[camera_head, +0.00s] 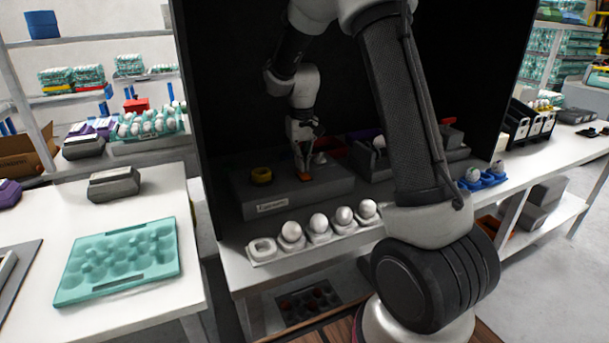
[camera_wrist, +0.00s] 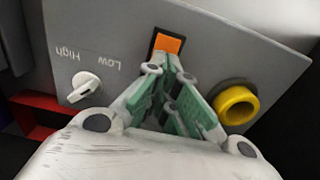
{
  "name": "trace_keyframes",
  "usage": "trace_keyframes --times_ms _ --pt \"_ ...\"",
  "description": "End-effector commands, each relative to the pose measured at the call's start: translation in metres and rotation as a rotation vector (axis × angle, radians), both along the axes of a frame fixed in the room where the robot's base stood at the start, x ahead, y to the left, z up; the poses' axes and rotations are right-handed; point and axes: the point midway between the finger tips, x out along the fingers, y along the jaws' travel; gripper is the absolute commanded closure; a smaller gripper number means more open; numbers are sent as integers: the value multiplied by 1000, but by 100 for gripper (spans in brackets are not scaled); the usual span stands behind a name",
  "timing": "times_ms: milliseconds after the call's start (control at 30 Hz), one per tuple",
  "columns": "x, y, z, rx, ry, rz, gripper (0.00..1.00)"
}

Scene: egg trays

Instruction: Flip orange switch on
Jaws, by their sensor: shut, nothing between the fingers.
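The orange switch (camera_wrist: 168,43) is set in a dark slot on a grey control panel (camera_wrist: 215,50) in the wrist view. In the head view my gripper (camera_head: 303,165) points down over the switch. The fingertips hide part of the switch, and its on or off position is unclear.
A yellow ring button (camera_wrist: 236,104) and a white knob (camera_wrist: 85,86) marked Low and High flank the switch. An egg holder (camera_head: 264,251) with several white eggs stands in front of the box. Dark walls enclose the station. A teal tray (camera_head: 120,283) lies on the left table.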

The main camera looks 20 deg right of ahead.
Motion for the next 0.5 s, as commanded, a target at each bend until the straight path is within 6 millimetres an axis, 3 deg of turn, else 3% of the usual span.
trace_keyframes --times_ms 500 --pt "0 0 -8 0 1 0 100"
